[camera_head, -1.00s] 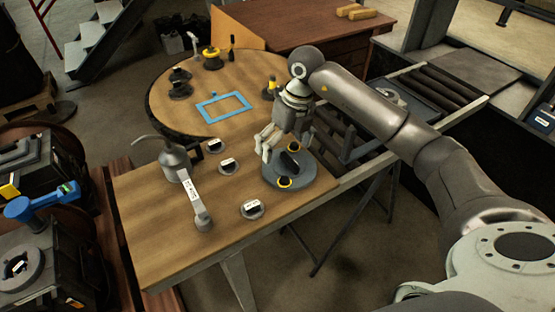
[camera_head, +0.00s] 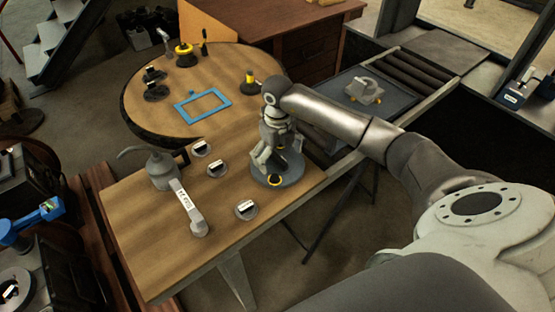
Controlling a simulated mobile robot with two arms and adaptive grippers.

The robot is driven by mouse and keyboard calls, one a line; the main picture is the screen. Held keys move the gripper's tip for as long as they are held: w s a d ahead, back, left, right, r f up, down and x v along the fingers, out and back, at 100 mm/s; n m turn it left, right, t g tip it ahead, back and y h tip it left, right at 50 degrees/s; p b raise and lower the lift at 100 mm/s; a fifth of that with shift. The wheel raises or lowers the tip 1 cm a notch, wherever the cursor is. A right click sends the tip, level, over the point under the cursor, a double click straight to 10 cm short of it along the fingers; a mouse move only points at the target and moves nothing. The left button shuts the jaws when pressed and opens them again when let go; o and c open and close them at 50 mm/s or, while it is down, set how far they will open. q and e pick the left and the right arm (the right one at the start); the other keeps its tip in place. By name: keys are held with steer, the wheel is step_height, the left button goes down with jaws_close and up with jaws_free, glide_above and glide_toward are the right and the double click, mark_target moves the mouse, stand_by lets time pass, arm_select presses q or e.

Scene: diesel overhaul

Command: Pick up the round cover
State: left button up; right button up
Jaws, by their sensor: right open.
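The round cover, as far as I can tell, is the grey disc (camera_head: 293,176) at the right end of the wooden table, with a yellow ring on its front part. My right gripper (camera_head: 265,163) points down over the disc's left and middle part with its fingers apart. The gripper hides much of the disc's top, and I cannot tell whether the fingers touch it. My left gripper is not in view.
Several small round pieces with white labels, one at the front (camera_head: 246,209), lie on the table (camera_head: 150,265). A round table (camera_head: 150,95) with a blue frame (camera_head: 203,105) is behind.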

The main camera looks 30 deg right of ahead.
steer(key=shift+f, duration=0.6)
